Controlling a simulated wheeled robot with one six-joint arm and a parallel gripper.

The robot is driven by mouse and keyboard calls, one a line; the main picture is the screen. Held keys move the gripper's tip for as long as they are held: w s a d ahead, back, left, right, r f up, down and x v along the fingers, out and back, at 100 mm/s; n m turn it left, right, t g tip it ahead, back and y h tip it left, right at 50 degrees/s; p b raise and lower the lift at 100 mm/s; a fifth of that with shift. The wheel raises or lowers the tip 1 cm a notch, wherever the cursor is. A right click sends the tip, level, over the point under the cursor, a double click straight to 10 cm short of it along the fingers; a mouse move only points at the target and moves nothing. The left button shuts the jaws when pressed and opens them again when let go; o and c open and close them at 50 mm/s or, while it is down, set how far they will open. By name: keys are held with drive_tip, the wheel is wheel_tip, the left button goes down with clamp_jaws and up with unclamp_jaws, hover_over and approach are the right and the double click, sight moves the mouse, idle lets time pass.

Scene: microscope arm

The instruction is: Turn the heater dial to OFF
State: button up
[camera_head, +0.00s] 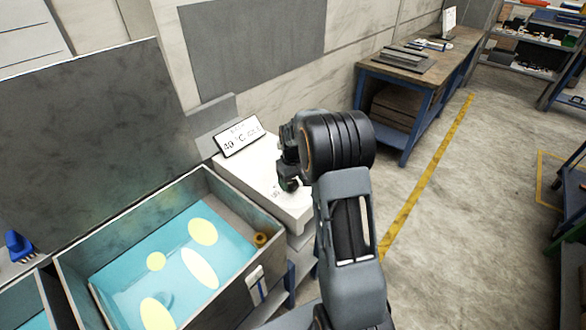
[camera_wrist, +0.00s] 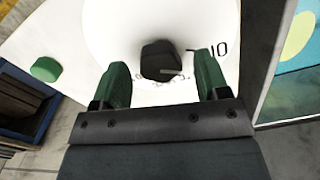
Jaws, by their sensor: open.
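The heater dial (camera_wrist: 160,60) is a dark knob with a pale pointer line, on a white face in the wrist view. The pointer line points to the right. A "10" mark shows to its right, and smaller marks below it are partly hidden and hard to read. My gripper (camera_wrist: 160,64) is open, with a green finger on each side of the dial; I cannot tell whether they touch it. In the head view my gripper (camera_head: 289,184) is over the white unit (camera_head: 246,180), and the dial is hidden there.
A sign reading 40 °C (camera_head: 238,139) stands at the back of the white unit. A green button (camera_wrist: 45,69) is left of the dial. An open grey bin with a blue inside (camera_head: 232,262) stands beside the unit. A workbench (camera_head: 440,56) is farther back.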

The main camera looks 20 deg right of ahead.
sight(293, 182)
wheel_tip(293, 182, up, 13)
drive_tip(key=b, duration=0.1)
idle(0.3)
drive_tip(key=shift+r, duration=0.1)
idle(0.3)
